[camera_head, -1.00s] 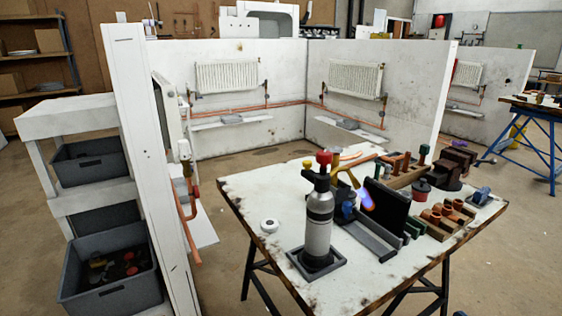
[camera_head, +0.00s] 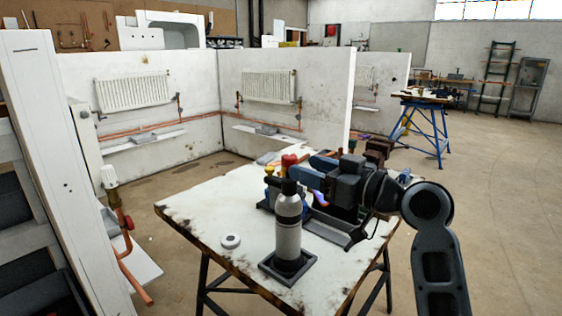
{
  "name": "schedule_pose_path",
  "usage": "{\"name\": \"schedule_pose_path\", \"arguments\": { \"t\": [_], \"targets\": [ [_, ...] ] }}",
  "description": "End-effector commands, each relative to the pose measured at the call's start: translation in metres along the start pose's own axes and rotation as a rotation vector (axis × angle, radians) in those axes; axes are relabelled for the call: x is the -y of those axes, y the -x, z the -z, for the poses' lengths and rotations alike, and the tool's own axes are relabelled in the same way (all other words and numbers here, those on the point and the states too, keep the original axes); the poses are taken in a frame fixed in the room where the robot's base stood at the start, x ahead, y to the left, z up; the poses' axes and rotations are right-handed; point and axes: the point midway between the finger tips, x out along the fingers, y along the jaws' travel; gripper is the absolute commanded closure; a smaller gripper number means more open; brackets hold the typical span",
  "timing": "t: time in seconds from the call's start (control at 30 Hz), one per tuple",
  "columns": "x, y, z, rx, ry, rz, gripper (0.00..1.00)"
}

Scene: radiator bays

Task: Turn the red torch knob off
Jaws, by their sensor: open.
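The torch is a grey cylinder (camera_head: 288,228) standing upright in a dark square tray (camera_head: 289,268) on the worn white table. Its red knob (camera_head: 289,160) shows at the top, behind the cylinder's black neck. A bluish-purple flame (camera_head: 320,198) shows to the right of the cylinder. My gripper (camera_head: 306,169) reaches in from the right, level with the knob and just right of it. It is open, and its blue-tipped fingers point toward the knob. I cannot tell whether they touch it. My gripper and arm hide much of the torch head and the things behind.
A white roll (camera_head: 230,241) lies on the table (camera_head: 190,208) left of the torch. The table's left part is mostly clear. A white panel with copper pipe (camera_head: 125,255) stands at the left. Radiators (camera_head: 132,92) hang on the bay walls behind.

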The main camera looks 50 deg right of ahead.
Motion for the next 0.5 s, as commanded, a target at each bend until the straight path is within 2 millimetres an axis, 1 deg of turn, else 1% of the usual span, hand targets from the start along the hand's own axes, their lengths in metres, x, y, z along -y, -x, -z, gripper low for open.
{"name": "schedule_pose_path", "arguments": {
  "t": [0.03, 0.1, 0.3, 0.5],
  "targets": [
    [0.002, -0.009, 0.002, -0.001, -0.001, 0.005, 0.42],
    [0.001, -0.021, 0.002, -0.001, -0.001, 0.003, 0.42],
    [0.001, -0.048, 0.002, -0.001, -0.001, 0.003, 0.42],
    [0.001, -0.059, 0.000, 0.000, 0.000, 0.001, 0.42]
  ]
}}
